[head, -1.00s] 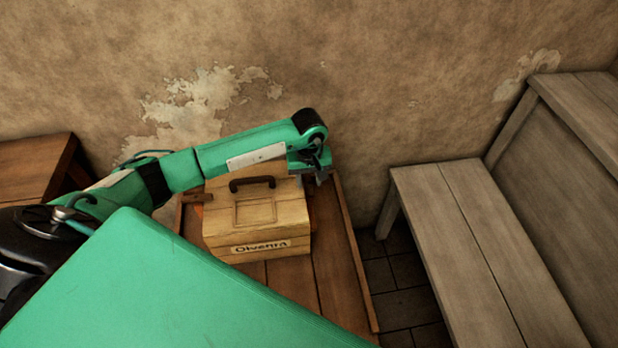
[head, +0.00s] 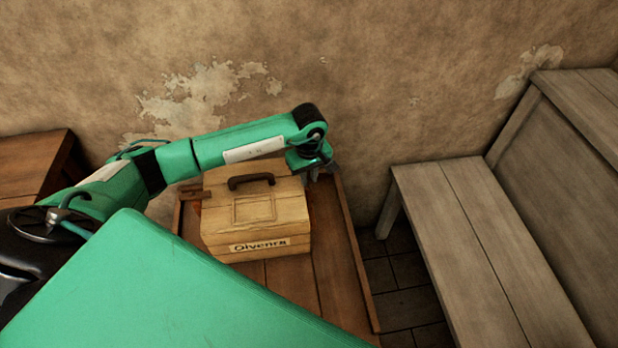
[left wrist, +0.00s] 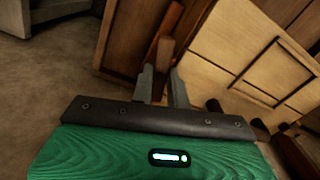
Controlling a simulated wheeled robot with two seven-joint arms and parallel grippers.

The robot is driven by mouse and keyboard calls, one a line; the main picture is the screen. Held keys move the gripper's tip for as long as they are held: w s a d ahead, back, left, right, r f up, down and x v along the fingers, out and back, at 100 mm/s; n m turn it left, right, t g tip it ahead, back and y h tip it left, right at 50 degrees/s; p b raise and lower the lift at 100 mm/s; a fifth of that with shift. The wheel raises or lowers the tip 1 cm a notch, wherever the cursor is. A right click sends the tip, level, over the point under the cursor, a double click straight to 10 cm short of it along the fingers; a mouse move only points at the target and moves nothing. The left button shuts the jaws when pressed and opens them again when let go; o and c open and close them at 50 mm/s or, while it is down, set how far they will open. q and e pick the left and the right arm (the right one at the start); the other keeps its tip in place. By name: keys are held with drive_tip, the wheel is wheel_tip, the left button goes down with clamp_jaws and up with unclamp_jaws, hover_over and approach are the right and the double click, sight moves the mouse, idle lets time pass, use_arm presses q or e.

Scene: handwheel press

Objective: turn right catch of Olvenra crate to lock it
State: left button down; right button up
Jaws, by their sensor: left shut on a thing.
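The Olvenra crate (head: 275,212) is a pale wooden box with a dark handle on its lid and a name label on its front. It stands upright on a brown wooden table. My left gripper (head: 320,172) is at the crate's right side, near the back. In the left wrist view my left gripper (left wrist: 163,88) is shut on a brown wooden piece, the right catch (left wrist: 165,52), beside the crate's side. The fingers partly cover the catch, and the head view hardly shows it. My right gripper is not in view.
A raised rim (head: 357,255) runs along the table's right edge. A grey wooden bench (head: 460,220) stands to the right, across a gap of dark floor tiles. A plastered wall (head: 400,90) rises behind. A brown piece (head: 195,193) sticks out at the crate's left side.

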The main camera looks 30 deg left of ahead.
use_arm(q)
drive_tip(key=n+b, duration=0.3)
drive_tip(key=n, duration=0.8)
drive_tip(key=shift+n+b, duration=0.4)
drive_tip(key=shift+n, duration=1.4)
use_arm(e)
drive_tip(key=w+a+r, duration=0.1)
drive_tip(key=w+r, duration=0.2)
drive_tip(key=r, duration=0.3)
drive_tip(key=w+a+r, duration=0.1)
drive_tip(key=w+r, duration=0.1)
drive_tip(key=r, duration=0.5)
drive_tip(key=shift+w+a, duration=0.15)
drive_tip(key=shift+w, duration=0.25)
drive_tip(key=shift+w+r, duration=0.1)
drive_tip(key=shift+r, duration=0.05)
use_arm(q)
drive_tip(key=c, duration=1.4)
unclamp_jaws()
drive_tip(key=shift+o, duration=0.2)
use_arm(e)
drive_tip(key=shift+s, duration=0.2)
use_arm(q)
drive_tip(key=shift+r, duration=0.15)
